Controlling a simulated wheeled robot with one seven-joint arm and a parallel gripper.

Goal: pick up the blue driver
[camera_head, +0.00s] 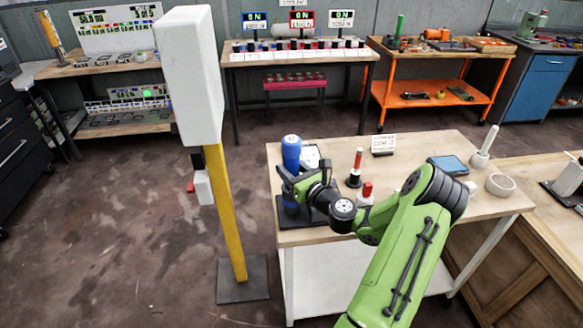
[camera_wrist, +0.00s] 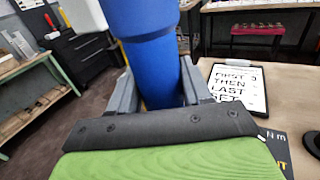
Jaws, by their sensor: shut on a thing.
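The blue driver (camera_head: 291,152) stands upright at the left end of the wooden table (camera_head: 440,150) in the head view. My gripper (camera_head: 285,188) reaches it from the right and is shut around its body. In the wrist view the blue driver (camera_wrist: 150,50) fills the upper middle, between the two grey fingers of my gripper (camera_wrist: 160,90). Its lower end is partly hidden by my gripper. A dark base plate (camera_head: 312,216) lies under it; whether the driver touches the plate cannot be told.
A clipboard with printed text (camera_wrist: 238,85) lies to the right. A red-and-black tool (camera_head: 356,168), a red-topped piece (camera_head: 367,190), a white ring (camera_head: 500,185) and a mortar-like piece (camera_head: 483,150) stand on the table. A yellow post with a white box (camera_head: 190,70) stands left of the table.

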